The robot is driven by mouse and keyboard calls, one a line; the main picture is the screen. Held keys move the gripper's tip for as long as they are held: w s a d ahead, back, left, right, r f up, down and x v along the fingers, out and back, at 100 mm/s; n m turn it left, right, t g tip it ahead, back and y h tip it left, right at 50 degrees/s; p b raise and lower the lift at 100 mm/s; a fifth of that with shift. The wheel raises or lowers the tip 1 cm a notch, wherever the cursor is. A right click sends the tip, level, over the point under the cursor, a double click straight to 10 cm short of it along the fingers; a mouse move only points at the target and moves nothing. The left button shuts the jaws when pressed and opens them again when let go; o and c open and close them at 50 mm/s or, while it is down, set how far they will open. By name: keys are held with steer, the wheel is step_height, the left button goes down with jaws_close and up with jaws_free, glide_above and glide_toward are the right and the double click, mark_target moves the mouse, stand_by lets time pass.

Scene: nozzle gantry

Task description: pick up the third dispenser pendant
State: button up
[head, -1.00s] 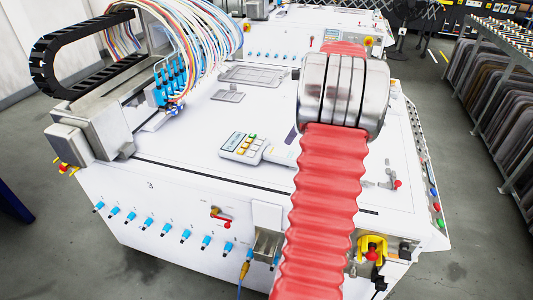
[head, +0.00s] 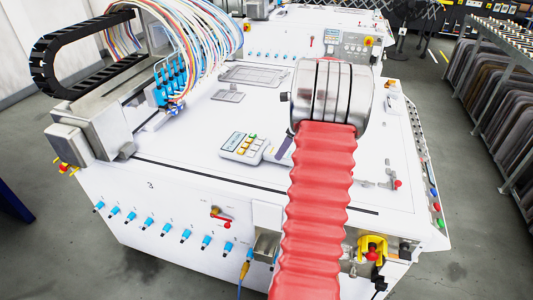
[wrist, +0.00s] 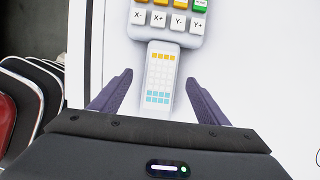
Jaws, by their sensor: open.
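The pendant (head: 243,147) lies flat on the white top of the machine marked 3 in the head view. It is white, with a screen and coloured keys. In the wrist view its keypad (wrist: 168,19) shows at the top, and its narrow grip (wrist: 161,75), with a printed grid, runs down between my jaws. My gripper (wrist: 160,77) is open, with one purple finger on each side of the grip and a visible gap at both. In the head view one purple finger (head: 284,148) shows by the grip; the rest is hidden behind my arm.
A gantry with blue nozzles (head: 172,84) and coloured tubes stands at the left of the top. A flat grey tray (head: 255,75) lies farther back. A red-knobbed fitting (head: 396,184) is at the right. Racks (head: 495,105) stand right of the machine.

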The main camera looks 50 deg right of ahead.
steer(key=shift+x, duration=2.65)
steer(key=shift+r, duration=0.1)
steer(key=shift+c, duration=0.2)
steer(key=shift+d, duration=0.1)
steer(key=c, duration=1.6)
steer(key=shift+r, duration=0.15)
step_height(320, 180, up, 10)
steer(key=shift+f, duration=0.1)
steer(key=shift+n, duration=0.3)
